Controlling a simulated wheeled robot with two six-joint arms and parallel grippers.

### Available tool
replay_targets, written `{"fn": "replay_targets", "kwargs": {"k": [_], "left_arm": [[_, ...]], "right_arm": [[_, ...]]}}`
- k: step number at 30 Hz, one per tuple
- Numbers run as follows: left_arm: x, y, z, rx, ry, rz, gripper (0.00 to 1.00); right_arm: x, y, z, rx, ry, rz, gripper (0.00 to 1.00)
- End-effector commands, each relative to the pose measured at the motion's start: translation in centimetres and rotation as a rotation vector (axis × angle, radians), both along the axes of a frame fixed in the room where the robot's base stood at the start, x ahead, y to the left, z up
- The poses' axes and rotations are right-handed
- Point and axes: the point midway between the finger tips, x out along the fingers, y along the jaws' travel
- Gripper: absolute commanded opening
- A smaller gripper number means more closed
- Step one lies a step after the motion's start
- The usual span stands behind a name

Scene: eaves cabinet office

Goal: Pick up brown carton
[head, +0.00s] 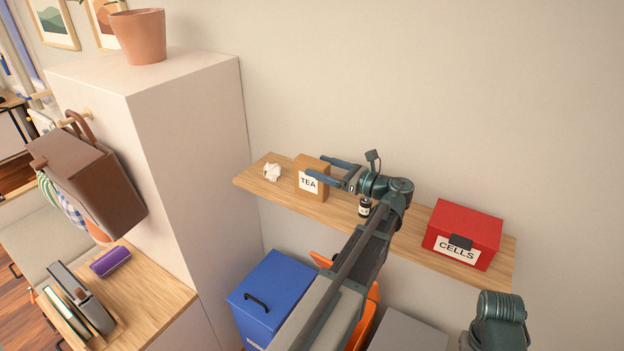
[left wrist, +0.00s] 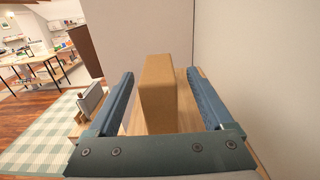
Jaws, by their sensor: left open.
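The brown carton (head: 309,191), with a white TEA label, stands upright on a wooden wall shelf. My left gripper (head: 317,165) is open around it, with one finger on the wall side and one on the front side. In the left wrist view the carton (left wrist: 159,95) stands between the two open fingers (left wrist: 160,88), with a visible gap on each side. My right gripper does not show.
The shelf (head: 415,248) also bears crumpled white paper (head: 272,172), a small dark jar (head: 365,208) and a red CELLS box (head: 466,232). A tall pale cabinet (head: 190,130) stands left. A blue bin (head: 268,297) is below.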

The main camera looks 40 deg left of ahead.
Motion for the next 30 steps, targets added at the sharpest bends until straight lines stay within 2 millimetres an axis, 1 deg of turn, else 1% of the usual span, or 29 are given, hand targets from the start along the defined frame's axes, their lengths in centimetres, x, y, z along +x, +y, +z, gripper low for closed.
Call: {"fn": "replay_targets", "kwargs": {"k": [4, 7, 16, 18, 23, 26, 30], "left_arm": [[-0.1, 0.3, 0.0, 0.000, 0.000, 0.000, 0.85], [-0.2, 1.0, 0.0, 0.000, 0.000, 0.001, 0.85], [-0.7, 4.9, 0.0, 0.000, 0.000, 0.001, 0.85], [-0.8, 5.2, 0.0, 0.000, 0.000, 0.000, 0.85], [-0.8, 5.2, 0.0, 0.000, 0.000, -0.001, 0.85], [-0.8, 5.2, 0.0, 0.000, 0.000, -0.001, 0.69], [-0.8, 5.2, 0.0, 0.000, 0.000, -0.001, 0.44]], "right_arm": [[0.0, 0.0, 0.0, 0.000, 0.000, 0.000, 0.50], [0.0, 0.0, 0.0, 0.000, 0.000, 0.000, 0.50], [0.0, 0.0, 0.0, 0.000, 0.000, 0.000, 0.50], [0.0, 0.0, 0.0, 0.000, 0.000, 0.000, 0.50], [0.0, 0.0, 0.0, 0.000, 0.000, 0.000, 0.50], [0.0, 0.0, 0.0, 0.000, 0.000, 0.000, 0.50], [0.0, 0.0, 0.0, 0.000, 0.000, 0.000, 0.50]]}}
